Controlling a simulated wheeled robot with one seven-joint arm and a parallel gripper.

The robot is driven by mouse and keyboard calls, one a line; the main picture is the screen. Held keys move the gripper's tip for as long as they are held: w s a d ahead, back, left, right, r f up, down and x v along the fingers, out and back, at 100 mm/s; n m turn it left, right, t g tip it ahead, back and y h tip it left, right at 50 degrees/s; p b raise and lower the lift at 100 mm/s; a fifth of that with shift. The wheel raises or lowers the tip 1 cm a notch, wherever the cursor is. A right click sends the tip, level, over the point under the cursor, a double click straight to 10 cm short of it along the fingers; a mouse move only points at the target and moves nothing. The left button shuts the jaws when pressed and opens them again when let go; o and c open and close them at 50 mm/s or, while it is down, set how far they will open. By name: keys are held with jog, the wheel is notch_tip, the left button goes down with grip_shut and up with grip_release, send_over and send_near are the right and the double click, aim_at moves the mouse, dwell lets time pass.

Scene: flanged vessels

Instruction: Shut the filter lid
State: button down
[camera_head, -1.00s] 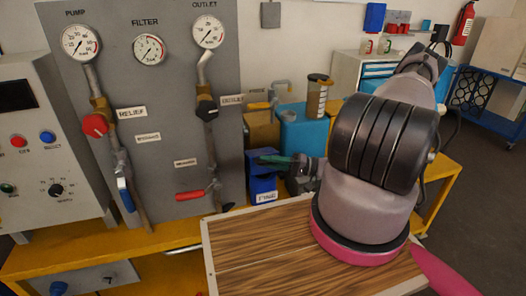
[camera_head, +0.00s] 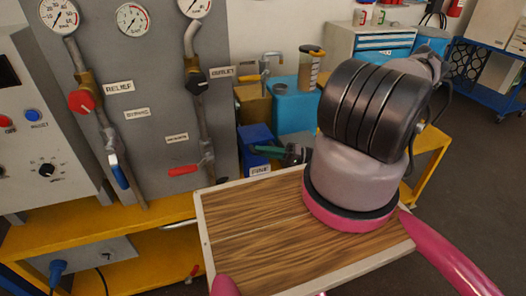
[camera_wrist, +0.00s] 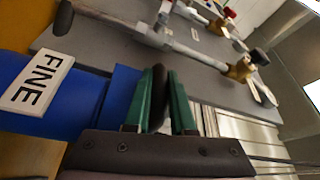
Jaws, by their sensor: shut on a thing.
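A blue box-shaped housing (camera_head: 252,137) with a white label stands on the bench, left of my arm in the head view. In the wrist view the blue part (camera_wrist: 60,105) carries a white label reading FINE (camera_wrist: 37,83). My gripper (camera_head: 262,149) has its green fingers at the front of this housing. In the wrist view my gripper (camera_wrist: 160,80) is shut on a dark, rounded handle-like part (camera_wrist: 159,97). Whether that part belongs to the filter lid, and how far any lid stands open, I cannot tell; my fingers and wrist hide it.
The grey gauge panel (camera_head: 140,110) with pipes, a red knob (camera_head: 81,100) and valve levers stands at the left. A blue container (camera_head: 295,105) and a clear cylinder (camera_head: 309,70) stand behind the housing. A wooden board (camera_head: 250,225) lies below my arm.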

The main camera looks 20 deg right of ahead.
jog(key=shift+f, duration=0.2)
jog(key=c, duration=0.8)
grip_release()
jog(key=shift+o, duration=0.2)
jog(key=shift+d, duration=0.1)
jog(key=v, duration=1)
jog(key=shift+s+d, duration=0.15)
jog(key=shift+d, duration=0.15)
